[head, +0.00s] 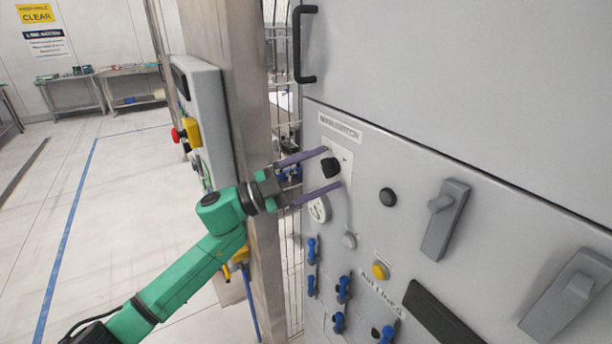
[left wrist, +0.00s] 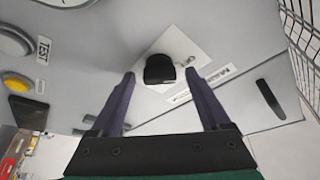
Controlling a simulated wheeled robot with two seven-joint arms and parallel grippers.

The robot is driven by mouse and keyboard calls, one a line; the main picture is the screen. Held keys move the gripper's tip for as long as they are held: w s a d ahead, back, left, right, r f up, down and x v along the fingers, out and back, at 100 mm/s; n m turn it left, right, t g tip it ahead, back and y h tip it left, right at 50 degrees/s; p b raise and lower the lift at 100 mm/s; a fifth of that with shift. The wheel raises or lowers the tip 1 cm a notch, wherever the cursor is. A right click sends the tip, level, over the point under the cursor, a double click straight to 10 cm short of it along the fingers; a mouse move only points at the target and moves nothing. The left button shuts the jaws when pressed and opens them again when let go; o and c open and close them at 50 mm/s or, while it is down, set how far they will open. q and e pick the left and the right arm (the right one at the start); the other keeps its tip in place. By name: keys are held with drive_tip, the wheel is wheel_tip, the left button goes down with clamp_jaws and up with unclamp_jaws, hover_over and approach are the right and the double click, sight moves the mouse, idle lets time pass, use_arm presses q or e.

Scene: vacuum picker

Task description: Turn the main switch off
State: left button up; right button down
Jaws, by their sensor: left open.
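The main switch (head: 330,167) is a black rotary knob on a white square plate, on the grey cabinet front below the main switch label (head: 340,127). In the left wrist view the knob (left wrist: 159,69) lies between and just beyond the two finger tips. My left gripper (head: 330,170) is open, its purple fingers pointing at the panel, one above and one below the knob. In the left wrist view the gripper (left wrist: 160,80) holds nothing, and I cannot tell whether a finger touches the knob. My right gripper is not in view.
The panel also carries a gauge (head: 319,209), a black button (head: 388,197), a yellow button (head: 380,271), blue valve levers (head: 344,289) and a grey lever switch (head: 445,220). A steel post (head: 235,90) with a control box (head: 205,110) stands close to my left arm.

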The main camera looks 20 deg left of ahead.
use_arm(q)
drive_tip(key=b+v, duration=0.6)
drive_tip(key=v, duration=0.8)
drive_tip(key=shift+s+a, duration=0.15)
drive_tip(key=shift+f, duration=0.1)
